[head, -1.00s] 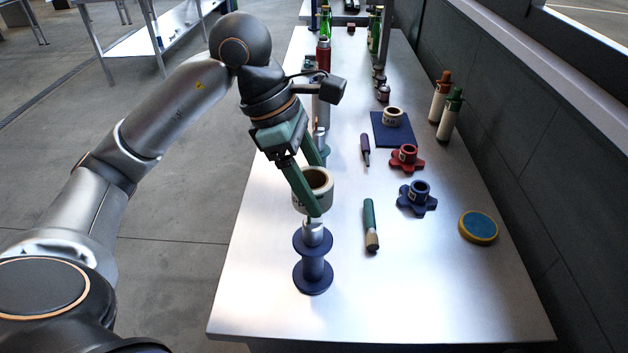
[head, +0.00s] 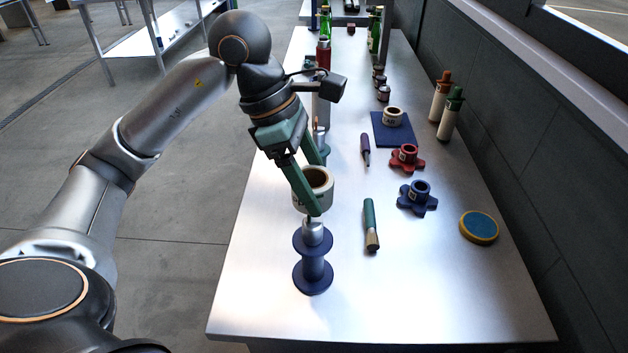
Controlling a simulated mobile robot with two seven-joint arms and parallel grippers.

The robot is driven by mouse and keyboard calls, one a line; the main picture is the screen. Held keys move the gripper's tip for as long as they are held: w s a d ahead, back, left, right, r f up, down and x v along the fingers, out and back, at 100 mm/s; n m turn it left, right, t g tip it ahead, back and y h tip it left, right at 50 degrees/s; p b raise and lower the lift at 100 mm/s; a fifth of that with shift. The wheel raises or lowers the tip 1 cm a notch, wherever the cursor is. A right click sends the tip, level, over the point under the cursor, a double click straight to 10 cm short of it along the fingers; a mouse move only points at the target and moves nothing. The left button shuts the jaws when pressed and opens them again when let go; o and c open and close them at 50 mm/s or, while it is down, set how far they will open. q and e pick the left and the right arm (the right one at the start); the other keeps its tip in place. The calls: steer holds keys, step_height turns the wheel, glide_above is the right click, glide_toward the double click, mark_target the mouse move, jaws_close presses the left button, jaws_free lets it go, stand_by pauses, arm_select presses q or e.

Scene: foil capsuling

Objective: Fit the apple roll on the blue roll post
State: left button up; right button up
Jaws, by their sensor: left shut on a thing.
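The roll (head: 323,193) is a cream ring with a dark hollow core, a dark mark showing on its side beside the finger. My left gripper (head: 315,195) is shut on it, with one green finger down its near side. The roll's mark is too small to read. My right gripper is not in view.
A green-handled brush (head: 370,226), a blue knob (head: 417,197), a red knob (head: 406,158) and a yellow-rimmed blue disc (head: 478,226) lie to the right. Another roll (head: 392,117) sits on a dark blue mat (head: 380,136). Bottles stand at the back. The table's front is clear.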

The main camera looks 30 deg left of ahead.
mark_target(314, 221)
arm_select(q)
steer(key=shift+f+b, duration=1.95)
steer(key=shift+f, duration=0.05)
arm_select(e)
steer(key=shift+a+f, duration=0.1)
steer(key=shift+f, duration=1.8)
arm_select(q)
steer(key=shift+f+b, duration=1.45)
steer(key=shift+f, duration=0.1)
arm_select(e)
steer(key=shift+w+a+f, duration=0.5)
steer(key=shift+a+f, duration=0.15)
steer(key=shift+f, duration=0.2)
arm_select(q)
steer(key=shift+f+b, duration=1.25)
steer(key=shift+f, duration=0.05)
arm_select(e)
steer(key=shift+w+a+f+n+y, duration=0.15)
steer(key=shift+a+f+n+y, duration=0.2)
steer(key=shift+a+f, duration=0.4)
arm_select(q)
steer(key=o, duration=1.4)
steer(key=shift+c, duration=0.2)
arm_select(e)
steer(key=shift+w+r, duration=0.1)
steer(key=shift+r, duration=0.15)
arm_select(q)
steer(key=shift+r, duration=0.1)
